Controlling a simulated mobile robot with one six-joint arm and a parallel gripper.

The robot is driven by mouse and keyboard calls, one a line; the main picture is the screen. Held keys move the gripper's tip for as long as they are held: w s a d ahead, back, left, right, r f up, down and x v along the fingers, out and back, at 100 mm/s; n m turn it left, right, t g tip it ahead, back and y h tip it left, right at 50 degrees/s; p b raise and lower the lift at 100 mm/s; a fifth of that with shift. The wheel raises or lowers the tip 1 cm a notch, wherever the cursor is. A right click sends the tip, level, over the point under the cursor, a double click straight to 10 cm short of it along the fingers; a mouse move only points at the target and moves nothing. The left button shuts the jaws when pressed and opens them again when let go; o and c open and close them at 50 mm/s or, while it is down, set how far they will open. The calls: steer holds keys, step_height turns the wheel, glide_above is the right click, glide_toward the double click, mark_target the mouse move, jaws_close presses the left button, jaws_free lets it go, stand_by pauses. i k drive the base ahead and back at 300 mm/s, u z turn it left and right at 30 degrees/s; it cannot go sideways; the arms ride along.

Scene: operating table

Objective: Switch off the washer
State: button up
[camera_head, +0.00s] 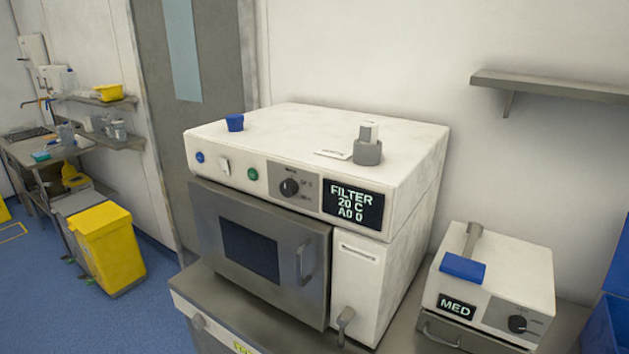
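The washer (385,258) is a large white box on a steel cabinet in the middle of the view. Its steel door (212,225) with a dark window looks shut. The control strip has a blue button (200,157), a white rocker switch (224,165), a green button (253,174) and a black knob (289,187). I cannot tell the rocker's position. The display (353,204) is lit and reads "FILTER 20 C A0 0". My gripper is not in view.
A blue cap-like piece (235,122) and a grey cylinder (367,152) stand on the washer. A smaller white device (524,275) reading "MED" stands to the right. A wall shelf (550,86) hangs above. Yellow bin (108,245) and open blue floor (165,315) lie left.

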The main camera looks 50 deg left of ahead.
mark_target(224, 162)
steer(key=u, duration=0.3)
steer(key=k, duration=0.25)
steer(key=u, duration=3.25)
steer(key=k, duration=0.95)
steer(key=z, duration=1.2)
steer(key=i, duration=1)
steer(key=u, duration=0.15)
